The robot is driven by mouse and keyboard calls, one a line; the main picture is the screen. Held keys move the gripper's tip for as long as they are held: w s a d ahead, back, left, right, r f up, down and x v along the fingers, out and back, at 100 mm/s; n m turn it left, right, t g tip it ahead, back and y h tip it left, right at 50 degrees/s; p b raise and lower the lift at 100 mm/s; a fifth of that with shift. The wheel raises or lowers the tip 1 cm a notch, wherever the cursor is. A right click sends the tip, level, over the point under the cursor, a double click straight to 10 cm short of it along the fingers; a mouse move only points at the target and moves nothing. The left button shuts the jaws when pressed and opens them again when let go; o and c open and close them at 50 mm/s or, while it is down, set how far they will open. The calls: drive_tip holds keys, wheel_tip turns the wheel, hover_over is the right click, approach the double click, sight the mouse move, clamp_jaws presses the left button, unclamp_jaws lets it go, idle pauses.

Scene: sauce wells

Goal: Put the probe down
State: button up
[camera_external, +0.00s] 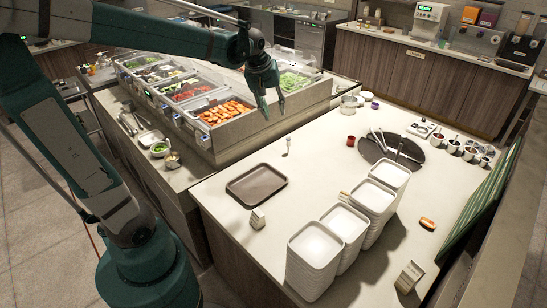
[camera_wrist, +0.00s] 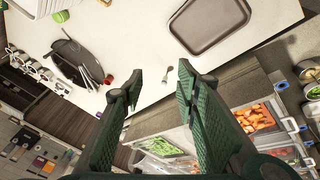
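My gripper (camera_external: 273,110) hangs above the counter, near the corner of the food bar, with its fingers pointing down. In the wrist view my gripper (camera_wrist: 158,82) has its two dark green fingers spread apart, with nothing held between them. A small, thin, pale object (camera_external: 287,146), which may be the probe, is on the white counter below and to the right of my gripper. It also shows in the wrist view (camera_wrist: 167,75), seen between the fingertips but well below them. It is too small to tell its exact shape. Nothing touches it.
A brown tray (camera_external: 257,185) lies on the counter, with stacks of white containers (camera_external: 315,247) to its right. A dark round plate (camera_external: 390,152) bears several utensils, with a small red cup (camera_external: 350,141) beside it. The food bar (camera_external: 232,130) edges the counter. Counter around the pale object is clear.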

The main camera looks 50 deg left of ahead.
drive_tip(key=s+d+f+m+t, duration=0.1)
drive_tip(key=s+d+m, duration=0.1)
drive_tip(key=s, duration=0.5)
drive_tip(key=s+d+f+m+t, duration=0.1)
drive_tip(key=s+d+f+m, duration=0.1)
drive_tip(key=s, duration=0.5)
drive_tip(key=s+d+f+m+t, duration=0.1)
drive_tip(key=s+d+m, duration=0.1)
drive_tip(key=s+m, duration=0.2)
drive_tip(key=s, duration=0.3)
drive_tip(key=shift+s+d+f+m, duration=0.15)
drive_tip(key=shift+d+f+m, duration=0.15)
drive_tip(key=shift+d, duration=0.1)
